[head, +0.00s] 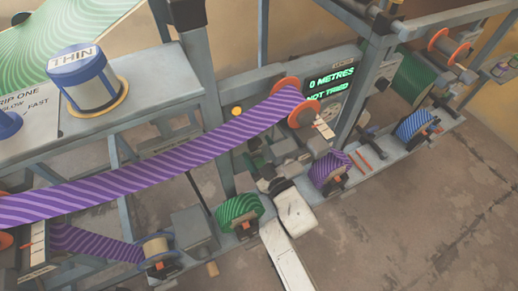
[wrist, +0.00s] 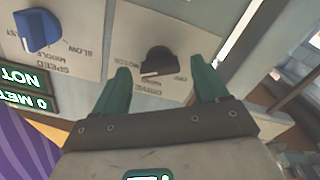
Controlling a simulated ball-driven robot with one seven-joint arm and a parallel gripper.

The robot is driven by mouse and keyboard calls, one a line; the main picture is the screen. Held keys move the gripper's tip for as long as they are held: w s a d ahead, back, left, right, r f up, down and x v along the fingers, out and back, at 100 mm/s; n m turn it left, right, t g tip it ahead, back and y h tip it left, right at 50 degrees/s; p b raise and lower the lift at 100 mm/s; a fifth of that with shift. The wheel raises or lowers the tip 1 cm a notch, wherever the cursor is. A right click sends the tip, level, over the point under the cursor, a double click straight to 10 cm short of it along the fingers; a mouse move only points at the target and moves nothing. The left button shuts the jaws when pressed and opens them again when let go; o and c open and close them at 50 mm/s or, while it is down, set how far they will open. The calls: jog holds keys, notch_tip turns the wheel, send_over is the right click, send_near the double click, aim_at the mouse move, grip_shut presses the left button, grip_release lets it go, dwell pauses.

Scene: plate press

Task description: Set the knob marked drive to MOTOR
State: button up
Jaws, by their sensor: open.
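The drive knob (wrist: 158,61) is black and sits on a pale label plate in the wrist view, where the lettering appears upside down. Words like OFF and MOTOR stand around it, with DRIVE below it. A white mark lies on the knob's lower edge in the picture; I cannot tell surely which word it points at. My gripper (wrist: 165,76) is open, with one green finger on each side of the knob and a visible gap on both sides. In the head view my gripper (head: 276,184) is among the machine parts, and the drive knob cannot be made out.
A blue speed knob (wrist: 38,28) is on the neighbouring plate. A green-lit display (head: 330,85) reads 0 METRES, NOT TRIED. A grey post (head: 365,85) and a purple striped web (head: 150,165) are near my arm. A blue THIN drum (head: 88,82) stands on the left bench.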

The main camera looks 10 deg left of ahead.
jog(key=p+v, duration=0.3)
jog(key=v, duration=0.7)
jog(key=shift+d, duration=0.1)
